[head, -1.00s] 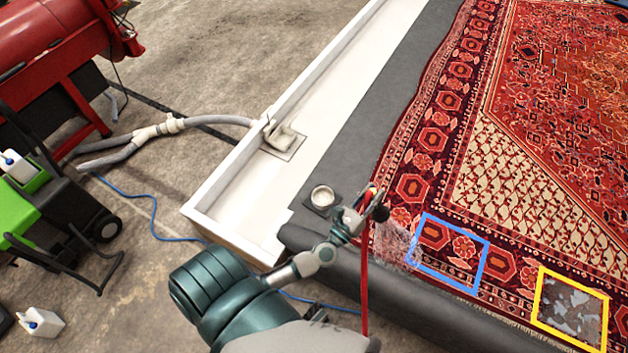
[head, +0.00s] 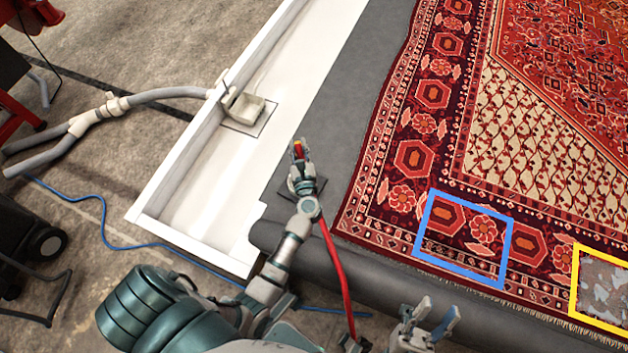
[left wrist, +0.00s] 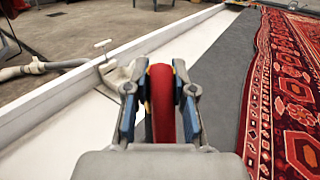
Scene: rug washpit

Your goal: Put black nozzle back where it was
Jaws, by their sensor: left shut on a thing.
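My left gripper (head: 299,166) is shut on the red sprayer piece (head: 298,150), which has a yellow band. The black nozzle itself cannot be made out clearly now. In the left wrist view the red piece (left wrist: 163,100) stands between both fingers of the gripper (left wrist: 160,92). A red hose (head: 335,270) hangs from below the gripper. The gripper is over the dark square plate (head: 316,187) at the pit's grey edge; its metal cup is hidden behind the gripper. My right gripper (head: 430,318) is low in the head view, fingers apart and empty.
The red patterned rug (head: 420,160) lies to the right, with a blue frame (head: 465,278) and a yellow frame (head: 574,285) on it. A white trough (head: 190,190) with a drain pump (head: 243,108) and grey hose (head: 160,95) is at left.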

